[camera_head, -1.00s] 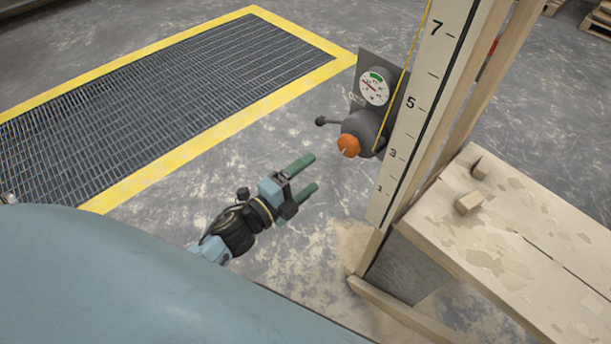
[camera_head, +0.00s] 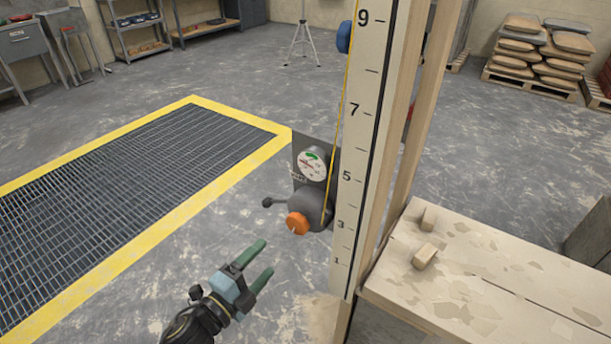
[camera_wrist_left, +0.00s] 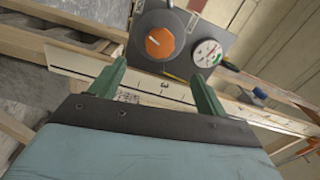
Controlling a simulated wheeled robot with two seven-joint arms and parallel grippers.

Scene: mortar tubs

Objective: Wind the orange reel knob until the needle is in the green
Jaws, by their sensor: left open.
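The orange reel knob (camera_head: 297,223) is on the front of a dark grey reel (camera_head: 317,207) with a crank handle, fixed to a post beside a numbered scale board (camera_head: 361,150). A round white gauge (camera_head: 312,164) with a green band sits just above it; its needle appears to lie outside the green, though it is small. My left gripper (camera_head: 259,262) is open and empty, below and left of the knob, apart from it. In the left wrist view the knob (camera_wrist_left: 160,43) shows ahead beyond the two green fingers, with the gauge (camera_wrist_left: 207,54) to its right. My right gripper is not in view.
A yellow line runs from the reel up along the scale board. A wooden bench (camera_head: 480,270) with two small blocks stands to the right. A yellow-edged floor grate (camera_head: 130,180) lies left. Open floor surrounds my left gripper.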

